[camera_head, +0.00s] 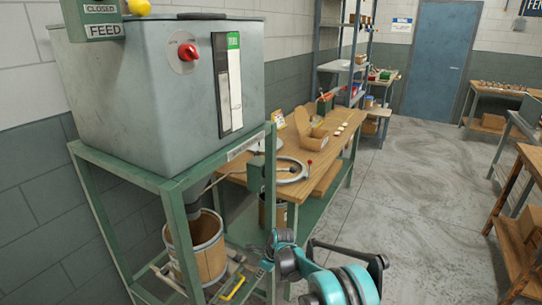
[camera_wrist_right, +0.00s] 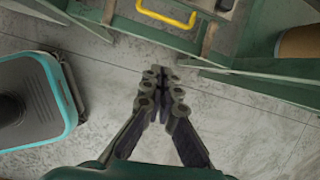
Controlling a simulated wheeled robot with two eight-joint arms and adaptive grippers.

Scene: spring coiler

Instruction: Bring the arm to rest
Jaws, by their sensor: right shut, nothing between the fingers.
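My right arm (camera_head: 335,284), with teal joints, comes in from the bottom of the head view, in front of the green machine stand. My right gripper (camera_wrist_right: 159,76) shows clearly in the wrist view. Its two dark fingers meet at the tips, with nothing between them. It is over bare grey floor, with the green stand's frame beyond the tips. In the head view the fingers are hard to make out. My left gripper is in neither view.
The green stand (camera_head: 183,185) carries a grey hopper (camera_head: 150,85) with a red knob. A bucket (camera_head: 205,250) and a yellow handle (camera_head: 233,288) are low in it; the handle also shows in the wrist view (camera_wrist_right: 165,18). A wooden table (camera_head: 330,145) stands behind. Floor (camera_head: 410,220) at right is clear.

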